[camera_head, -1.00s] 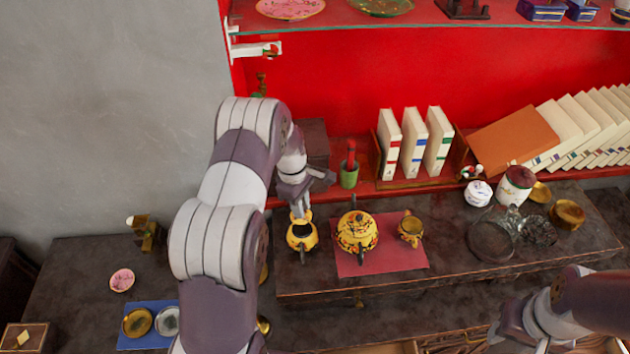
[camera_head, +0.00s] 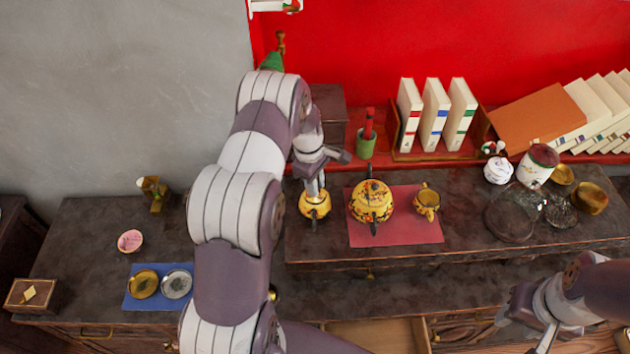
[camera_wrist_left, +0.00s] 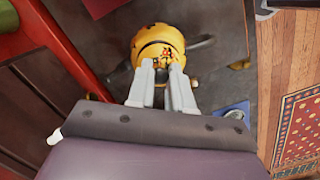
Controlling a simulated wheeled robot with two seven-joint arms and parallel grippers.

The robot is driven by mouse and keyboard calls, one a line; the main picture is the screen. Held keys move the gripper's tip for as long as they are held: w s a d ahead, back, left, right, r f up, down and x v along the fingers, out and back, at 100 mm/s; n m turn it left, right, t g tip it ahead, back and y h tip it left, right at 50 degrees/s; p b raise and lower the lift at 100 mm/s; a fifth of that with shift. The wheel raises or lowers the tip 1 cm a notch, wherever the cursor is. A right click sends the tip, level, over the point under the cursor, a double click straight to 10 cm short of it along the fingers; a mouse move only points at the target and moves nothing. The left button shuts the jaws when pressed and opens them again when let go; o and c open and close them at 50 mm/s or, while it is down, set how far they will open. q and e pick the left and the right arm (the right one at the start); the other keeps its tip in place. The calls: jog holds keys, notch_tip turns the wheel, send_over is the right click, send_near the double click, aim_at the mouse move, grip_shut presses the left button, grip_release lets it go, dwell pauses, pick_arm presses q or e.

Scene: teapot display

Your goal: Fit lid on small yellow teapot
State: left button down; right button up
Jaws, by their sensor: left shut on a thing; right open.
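The small yellow teapot (camera_head: 314,210) stands at the left end of the raised dark shelf, left of the red mat. My left gripper (camera_head: 314,188) points down right over it and is shut on the small patterned yellow lid (camera_wrist_left: 170,53). In the left wrist view the lid is between the fingertips, at the top of the yellow pot (camera_wrist_left: 150,38). The pot's dark opening does not show in the head view now; whether the lid is fully seated, I cannot tell. My right gripper (camera_head: 522,322) is open and empty at the lower right, partly cut off.
A green cup (camera_head: 365,146) and books (camera_head: 435,112) are behind. A blue mat (camera_head: 133,300) with two round dishes lies lower left.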

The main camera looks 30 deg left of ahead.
pick_arm(q)
jog(key=shift+w, duration=0.1)
jog(key=shift+f, duration=0.3)
jog(key=c, duration=0.9)
grip_release()
jog(key=shift+c, duration=0.2)
notch_tip(320, 180, up, 13)
jog(key=a, duration=0.1)
jog(key=shift+a+f+b, duration=0.2)
jog(key=shift+a+b, duration=0.1)
jog(key=shift+b, duration=0.1)
